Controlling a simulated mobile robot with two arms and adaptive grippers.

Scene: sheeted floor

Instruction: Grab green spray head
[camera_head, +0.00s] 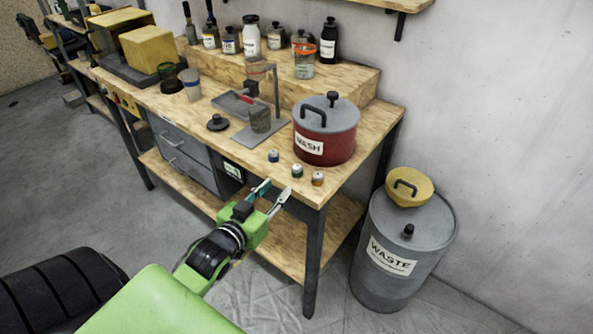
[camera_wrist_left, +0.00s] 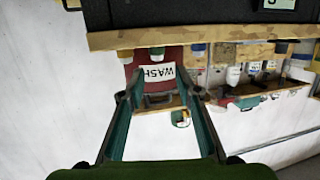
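Several small spray heads stand near the front right corner of the workbench. The middle one has a green band and looks like the green spray head (camera_head: 297,170); it shows small in the left wrist view (camera_wrist_left: 157,52). A blue-banded one (camera_head: 273,155) is left of it and an orange-banded one (camera_head: 318,179) right of it. My left gripper (camera_head: 270,191) is open and empty in front of the bench's front edge, short of the spray heads. In the left wrist view, its fingers (camera_wrist_left: 158,93) are spread apart. My right gripper is not in view.
The red pot marked WASH (camera_head: 322,145) stands just behind the spray heads. The workbench edge (camera_wrist_left: 230,31) lies ahead of my left gripper. A grey stand (camera_head: 262,133) is farther left. The grey WASTE bin (camera_head: 375,282) stands on the floor at the right.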

